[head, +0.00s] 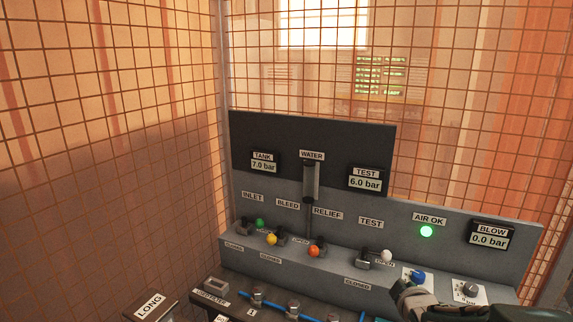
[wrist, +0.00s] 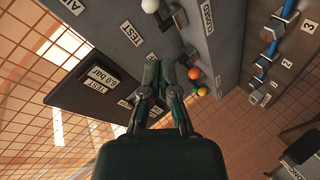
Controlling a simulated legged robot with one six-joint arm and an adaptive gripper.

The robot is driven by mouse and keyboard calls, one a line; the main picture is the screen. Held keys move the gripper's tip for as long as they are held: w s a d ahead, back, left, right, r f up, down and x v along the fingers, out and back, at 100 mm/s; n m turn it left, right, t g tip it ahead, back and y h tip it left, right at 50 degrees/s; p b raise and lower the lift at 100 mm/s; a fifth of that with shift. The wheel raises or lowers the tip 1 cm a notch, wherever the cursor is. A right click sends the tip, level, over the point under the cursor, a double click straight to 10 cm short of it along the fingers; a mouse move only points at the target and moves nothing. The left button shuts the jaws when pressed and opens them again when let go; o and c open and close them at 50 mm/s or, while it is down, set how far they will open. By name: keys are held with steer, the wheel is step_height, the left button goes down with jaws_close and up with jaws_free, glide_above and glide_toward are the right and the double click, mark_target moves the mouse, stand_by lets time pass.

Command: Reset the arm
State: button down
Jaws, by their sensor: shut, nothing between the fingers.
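My gripper (wrist: 167,72) is shut and empty in the wrist view, its fingers pointing at the grey control panel (wrist: 215,40). In the head view my gripper (head: 402,290) shows at the lower right, just in front of the blue knob (head: 416,275) and partly covering the panel's lower edge. The wrist picture is turned on its side. The white TEST valve knob (head: 386,256) is up and left of the gripper in the head view. The orange RELIEF knob (head: 314,251), yellow BLEED knob (head: 271,239) and green INLET knob (head: 260,223) are farther left.
Displays read TANK 7.0 bar (head: 264,165), TEST 6.0 bar (head: 366,183) and BLOW 0.0 bar (head: 488,239). A dark bench (head: 235,305) with blue tubing and a LONG box (head: 149,306) lie in front. Wire mesh (head: 110,130) encloses the area.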

steer(key=s+a+r+m+g, duration=0.1)
steer(key=s+a+m+g, duration=0.1)
steer(key=s, duration=0.6)
steer(key=s+a+r+m+g+y, duration=0.1)
steer(key=s+a+r+m+g, duration=0.1)
steer(key=s+a+m, duration=0.2)
steer(key=s+a+r+m+g+y, duration=0.1)
steer(key=s+a+m+g, duration=0.2)
steer(key=s, duration=0.8)
steer(key=shift+s+a+r+m, duration=0.35)
steer(key=shift+a+m, duration=0.25)
steer(key=shift+a, duration=0.2)
steer(key=shift+w, duration=0.1)
